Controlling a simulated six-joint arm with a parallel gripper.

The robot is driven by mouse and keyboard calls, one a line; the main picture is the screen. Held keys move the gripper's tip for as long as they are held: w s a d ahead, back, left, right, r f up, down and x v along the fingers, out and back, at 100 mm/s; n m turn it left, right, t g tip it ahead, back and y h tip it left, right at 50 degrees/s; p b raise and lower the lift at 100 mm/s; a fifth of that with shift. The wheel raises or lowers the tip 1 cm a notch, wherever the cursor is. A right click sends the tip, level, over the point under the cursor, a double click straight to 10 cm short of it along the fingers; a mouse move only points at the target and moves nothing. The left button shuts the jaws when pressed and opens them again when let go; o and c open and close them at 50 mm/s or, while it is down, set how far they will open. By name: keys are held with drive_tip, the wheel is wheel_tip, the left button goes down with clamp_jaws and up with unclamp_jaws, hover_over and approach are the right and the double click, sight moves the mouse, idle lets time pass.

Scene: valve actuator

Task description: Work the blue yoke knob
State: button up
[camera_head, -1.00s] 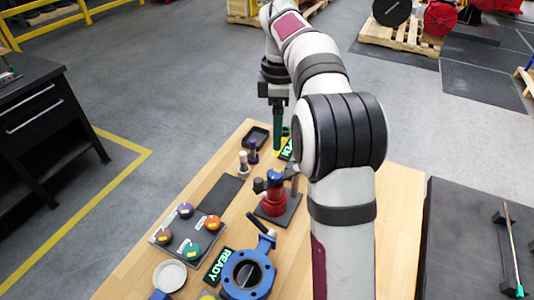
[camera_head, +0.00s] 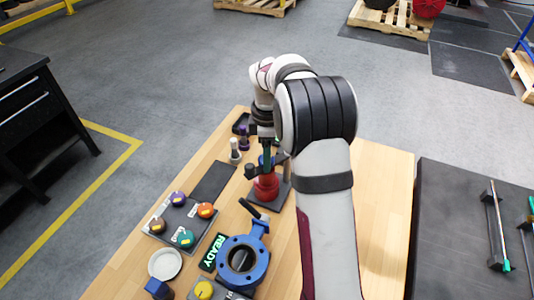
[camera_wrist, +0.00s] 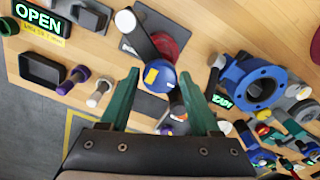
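The blue yoke knob (camera_wrist: 160,76) is round with a yellow mark. It sits on the red valve body (camera_wrist: 171,45), which also stands on the bench in the head view (camera_head: 266,188). In the wrist view my gripper (camera_wrist: 157,74) is open, its green fingers apart with the knob in the gap between their tips as seen from the wrist. In the head view my gripper (camera_head: 267,158) is over the red valve and hides most of the knob. I cannot tell whether the fingers touch it.
A blue flanged valve (camera_head: 243,257) with a black lever and a READY sign (camera_head: 213,252) lie nearer. A panel of coloured knobs (camera_head: 182,224) is at left. White and purple pegs (camera_wrist: 98,93) and a black tray (camera_wrist: 41,70) stand beyond the red valve.

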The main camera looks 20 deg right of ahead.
clamp_jaws()
drive_tip(key=shift+m, duration=0.4)
drive_tip(key=m, duration=0.5)
drive_tip(key=shift+m, duration=0.4)
drive_tip(key=m, duration=0.5)
drive_tip(key=shift+a, duration=0.1)
drive_tip(key=shift+m, duration=0.5)
drive_tip(key=shift+o, duration=2.2)
unclamp_jaws()
drive_tip(key=shift+s, duration=0.1)
